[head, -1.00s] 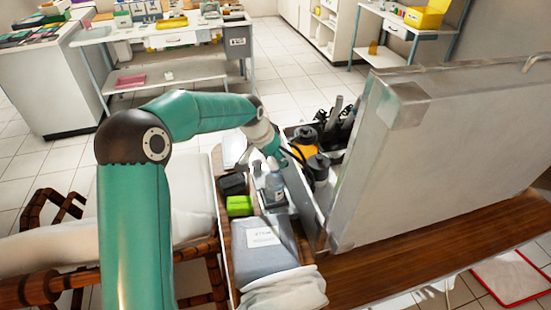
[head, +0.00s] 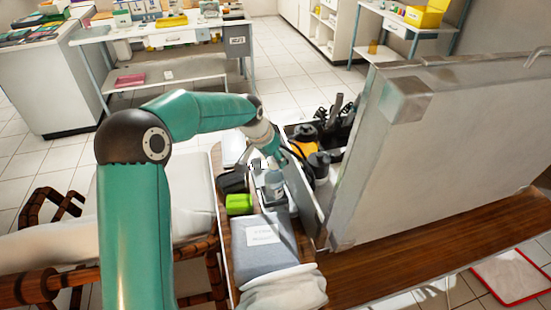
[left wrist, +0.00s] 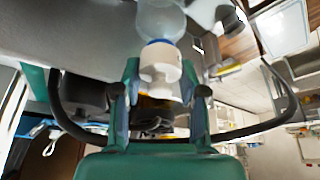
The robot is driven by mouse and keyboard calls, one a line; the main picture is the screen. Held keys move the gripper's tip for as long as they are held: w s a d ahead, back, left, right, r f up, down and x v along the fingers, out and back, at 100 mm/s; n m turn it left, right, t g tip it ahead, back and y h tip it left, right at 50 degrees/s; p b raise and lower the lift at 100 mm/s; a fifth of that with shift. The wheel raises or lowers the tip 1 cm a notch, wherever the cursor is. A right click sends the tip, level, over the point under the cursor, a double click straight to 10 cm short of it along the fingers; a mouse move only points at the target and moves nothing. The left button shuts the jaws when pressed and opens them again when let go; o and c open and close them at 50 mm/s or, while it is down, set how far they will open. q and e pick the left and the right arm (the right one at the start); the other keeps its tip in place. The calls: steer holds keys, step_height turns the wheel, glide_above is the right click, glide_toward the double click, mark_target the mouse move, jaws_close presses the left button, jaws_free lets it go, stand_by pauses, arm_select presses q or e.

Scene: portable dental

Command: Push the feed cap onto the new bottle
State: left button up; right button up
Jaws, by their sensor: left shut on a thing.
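In the left wrist view my left gripper (left wrist: 160,75) is shut on a white cap-like piece (left wrist: 160,60), taken as the feed cap. A translucent bottle (left wrist: 160,18) lies just beyond it in line, with a blue ring between them. The cap and bottle look in contact or nearly so; I cannot tell whether the cap is seated. In the head view the clear bottle (head: 274,184) stands upright in the case, with my left gripper (head: 270,155) right above it. The gripper and wrist hide the cap there. My right gripper is not in view.
A green box (head: 239,204) and a dark block (head: 232,181) lie left of the bottle. A grey labelled pack (head: 263,246) is nearer. Dark-topped containers (head: 319,166) stand to the right, beside the open case lid (head: 440,160). A dark hose (left wrist: 72,125) curves around the gripper.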

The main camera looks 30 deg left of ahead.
arm_select(q)
steer(key=shift+f+b, duration=0.35)
steer(key=shift+f, duration=0.1)
stand_by(0.4)
steer(key=o, duration=1)
steer(key=shift+r, duration=0.2)
steer(key=shift+s+r, duration=0.15)
steer(key=shift+r, duration=0.2)
steer(key=v, duration=1.1)
